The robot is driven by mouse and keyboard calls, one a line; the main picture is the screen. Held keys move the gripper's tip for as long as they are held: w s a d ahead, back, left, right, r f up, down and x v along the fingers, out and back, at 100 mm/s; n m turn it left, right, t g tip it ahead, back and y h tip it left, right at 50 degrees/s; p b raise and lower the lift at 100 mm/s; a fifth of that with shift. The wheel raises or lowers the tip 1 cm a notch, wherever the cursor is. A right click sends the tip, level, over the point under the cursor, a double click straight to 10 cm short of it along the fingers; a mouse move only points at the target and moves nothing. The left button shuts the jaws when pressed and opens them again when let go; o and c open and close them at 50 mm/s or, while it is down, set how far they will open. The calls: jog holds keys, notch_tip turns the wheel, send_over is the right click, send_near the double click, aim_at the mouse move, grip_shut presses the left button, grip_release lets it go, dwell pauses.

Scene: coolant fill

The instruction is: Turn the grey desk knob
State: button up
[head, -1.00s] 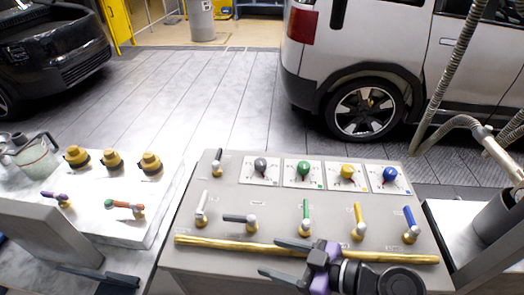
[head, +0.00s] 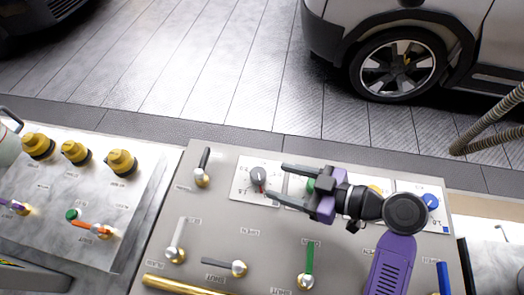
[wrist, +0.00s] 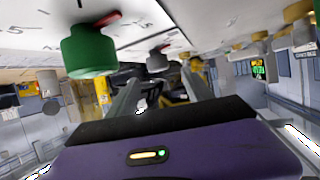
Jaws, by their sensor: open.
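The grey desk knob (head: 258,175) sits on a white dial card at the left end of the knob row, its red pointer toward the front in the head view. My gripper (head: 275,180) is open, lying level with its fingers pointing left at the grey knob. In the head view the fingertips are just right of the knob. In the wrist view the grey knob (wrist: 157,61) shows beyond and between the open fingers (wrist: 160,82), apart from them.
The green knob (head: 310,185) is partly hidden under my gripper, and is large in the wrist view (wrist: 90,50). The yellow knob (head: 375,189) and blue knob (head: 431,201) lie further right. Levers, including a black one (head: 203,166), stand around the row. A yellow bar (head: 190,286) runs along the front.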

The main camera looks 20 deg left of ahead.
aim_at(261, 174)
jog(key=shift+w+a+f, duration=0.1)
jog(key=shift+w+a, duration=0.05)
jog(key=shift+a, duration=0.1)
jog(key=b+x, duration=0.2)
jog(key=x, duration=0.5)
jog(key=shift+a, duration=0.2)
jog(key=shift+c, duration=0.2)
grip_shut()
